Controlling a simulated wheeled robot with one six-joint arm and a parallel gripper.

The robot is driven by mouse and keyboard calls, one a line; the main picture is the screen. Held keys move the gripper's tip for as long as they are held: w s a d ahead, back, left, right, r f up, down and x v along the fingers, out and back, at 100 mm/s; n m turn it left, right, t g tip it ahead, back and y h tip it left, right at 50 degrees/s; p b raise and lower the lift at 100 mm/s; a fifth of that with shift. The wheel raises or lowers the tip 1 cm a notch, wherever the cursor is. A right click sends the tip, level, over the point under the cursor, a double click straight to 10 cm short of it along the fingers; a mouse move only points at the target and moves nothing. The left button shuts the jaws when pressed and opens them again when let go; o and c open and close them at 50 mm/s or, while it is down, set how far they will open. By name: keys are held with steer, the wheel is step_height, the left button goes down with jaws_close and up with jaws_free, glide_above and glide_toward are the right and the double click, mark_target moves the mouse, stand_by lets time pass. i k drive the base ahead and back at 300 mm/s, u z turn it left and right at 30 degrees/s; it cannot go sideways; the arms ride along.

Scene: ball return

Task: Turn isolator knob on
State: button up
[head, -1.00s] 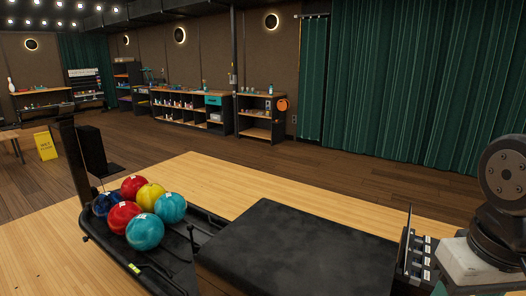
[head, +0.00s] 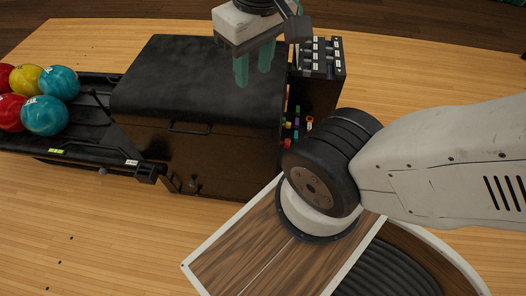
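My gripper (head: 254,70) hangs over the right part of the black ball-return machine (head: 200,75), with its two teal fingers pointing down. The fingers are apart with nothing visible between them, so it is open and empty. I cannot pick out the isolator knob for certain. A black panel with rows of labelled switches (head: 320,56) sits at the machine's right end, right of my gripper. Small red, green, yellow and purple parts (head: 291,126) show on the end below it, partly hidden by my arm. A small dark fitting (head: 193,184) is low on the machine's front.
Red, yellow and teal balls (head: 45,115) sit in the black rack on the left. A handle (head: 190,128) is on the machine's front. The light wood floor (head: 90,235) at lower left is mostly clear, with a few small dark specks.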

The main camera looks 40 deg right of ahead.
mark_target(287, 144)
steer(key=u, duration=1.45)
steer(key=k, duration=1.1)
steer(key=z, duration=1.65)
steer(key=i, duration=0.5)
steer(key=z, duration=0.05)
steer(key=k, duration=1.1)
steer(key=u, duration=0.5)
steer(key=i, duration=0.65)
steer(key=u, duration=0.25)
